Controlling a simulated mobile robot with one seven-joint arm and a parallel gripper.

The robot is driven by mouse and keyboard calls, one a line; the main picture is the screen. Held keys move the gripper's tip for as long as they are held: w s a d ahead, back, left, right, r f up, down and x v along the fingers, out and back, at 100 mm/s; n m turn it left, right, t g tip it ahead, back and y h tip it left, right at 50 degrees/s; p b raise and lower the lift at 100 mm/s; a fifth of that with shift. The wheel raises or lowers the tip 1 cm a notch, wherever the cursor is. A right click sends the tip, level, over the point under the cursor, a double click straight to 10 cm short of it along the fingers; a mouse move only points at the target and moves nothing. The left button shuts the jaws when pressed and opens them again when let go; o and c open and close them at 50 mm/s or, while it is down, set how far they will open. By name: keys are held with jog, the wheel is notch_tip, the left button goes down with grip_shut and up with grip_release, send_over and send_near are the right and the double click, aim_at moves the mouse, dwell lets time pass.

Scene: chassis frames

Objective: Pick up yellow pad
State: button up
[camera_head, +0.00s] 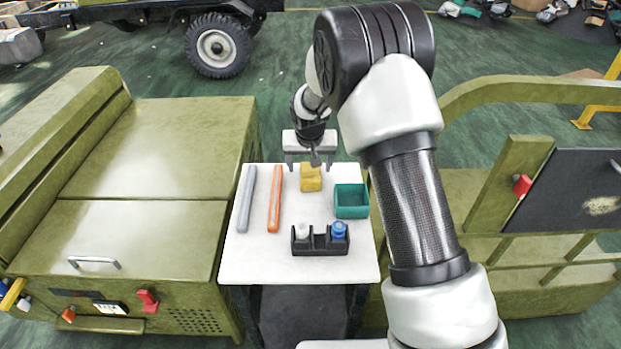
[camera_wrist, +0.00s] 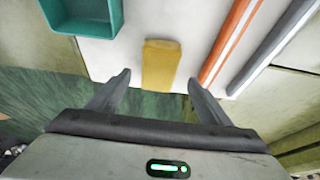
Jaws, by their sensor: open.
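The yellow pad (camera_head: 311,178) is a small block lying on the white table near its far edge. In the wrist view the yellow pad (camera_wrist: 161,66) lies just beyond the fingertips, roughly midway between them. My gripper (camera_head: 310,163) is at the table's far edge, behind the pad as the head view sees it. In the wrist view my gripper (camera_wrist: 159,76) has its two fingers spread wide with nothing between them. I cannot tell its exact height above the table.
The white table (camera_head: 260,262) also holds a teal tray (camera_head: 351,214), an orange bar (camera_head: 274,199), a grey bar (camera_head: 246,199) and a black holder (camera_head: 320,247) with a white and a blue item. Olive machine bodies (camera_head: 140,150) flank the table. Its middle has some free room.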

aim_at(310, 172)
jog(key=b+x, duration=0.1)
jog(key=x, duration=0.4)
jog(key=shift+w+d, duration=0.1)
jog(key=shift+d, duration=0.05)
jog(key=shift+f+b, duration=0.2)
jog(key=shift+b, duration=0.1)
jog(key=c, duration=1.1)
notch_tip(310, 172, up, 10)
jog(key=p, duration=0.2)
jog(key=shift+r+p, duration=0.2)
jog(key=shift+p, duration=0.1)
jog(key=shift+c, duration=0.2)
